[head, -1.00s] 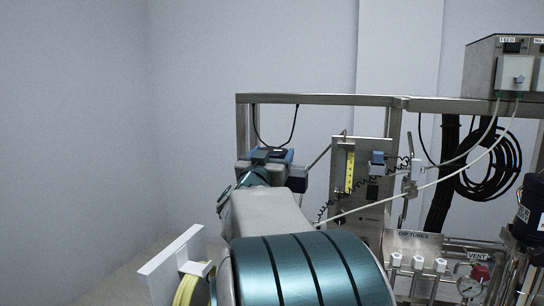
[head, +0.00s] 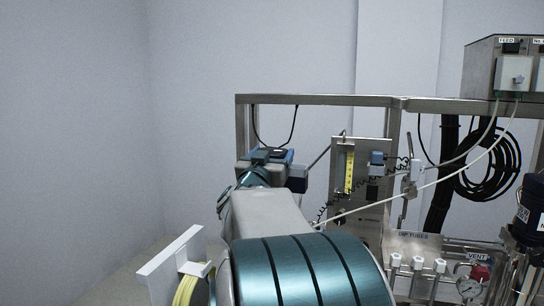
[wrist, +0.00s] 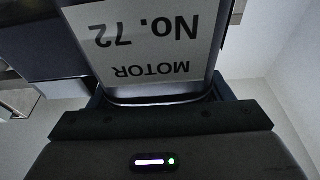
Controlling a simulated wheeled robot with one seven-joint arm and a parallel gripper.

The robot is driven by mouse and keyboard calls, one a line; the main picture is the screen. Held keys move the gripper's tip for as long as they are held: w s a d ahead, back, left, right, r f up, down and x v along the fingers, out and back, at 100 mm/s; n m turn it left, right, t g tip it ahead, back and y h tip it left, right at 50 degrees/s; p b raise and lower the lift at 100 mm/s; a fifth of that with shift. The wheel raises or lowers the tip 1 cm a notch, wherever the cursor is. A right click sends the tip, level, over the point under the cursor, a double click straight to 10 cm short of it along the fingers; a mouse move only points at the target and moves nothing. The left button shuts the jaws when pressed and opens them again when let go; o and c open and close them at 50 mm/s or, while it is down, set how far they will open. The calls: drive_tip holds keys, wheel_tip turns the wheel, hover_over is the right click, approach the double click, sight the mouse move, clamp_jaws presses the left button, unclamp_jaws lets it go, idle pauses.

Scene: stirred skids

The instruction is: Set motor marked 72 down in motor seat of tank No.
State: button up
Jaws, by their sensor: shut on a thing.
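The motor marked No. 72 (wrist: 150,45) fills the upper part of the wrist view, its pale label upside down. My gripper (wrist: 155,112) is shut on it, with the dark jaw pieces against its lower edge in that view. In the head view my own arm covers the centre, and the gripper and held motor are not clearly seen. No empty motor seat is clearly visible.
A steel frame (head: 330,99) stands behind the arm. It carries a panel with a yellow scale (head: 349,170), coiled black cable (head: 487,165) and a control box (head: 507,65). White hoses cross beside the arm.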

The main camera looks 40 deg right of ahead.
drive_tip(key=shift+s+f+b, duration=0.15)
drive_tip(key=shift+s+b, duration=0.05)
drive_tip(key=shift+b, duration=0.25)
idle(4.0)
drive_tip(key=shift+w+r+p, duration=0.15)
drive_tip(key=shift+r+p, duration=0.15)
drive_tip(key=shift+r, duration=0.05)
idle(0.4)
drive_tip(key=o, duration=1.9)
drive_tip(key=shift+f, duration=0.3)
drive_tip(key=b+v, duration=0.1)
drive_tip(key=v, duration=0.6)
drive_tip(key=b+v, duration=0.1)
drive_tip(key=v, duration=0.5)
drive_tip(key=shift+s+a+r+b, duration=0.15)
drive_tip(key=shift+s+a+b, duration=0.1)
drive_tip(key=shift+a+b, duration=0.1)
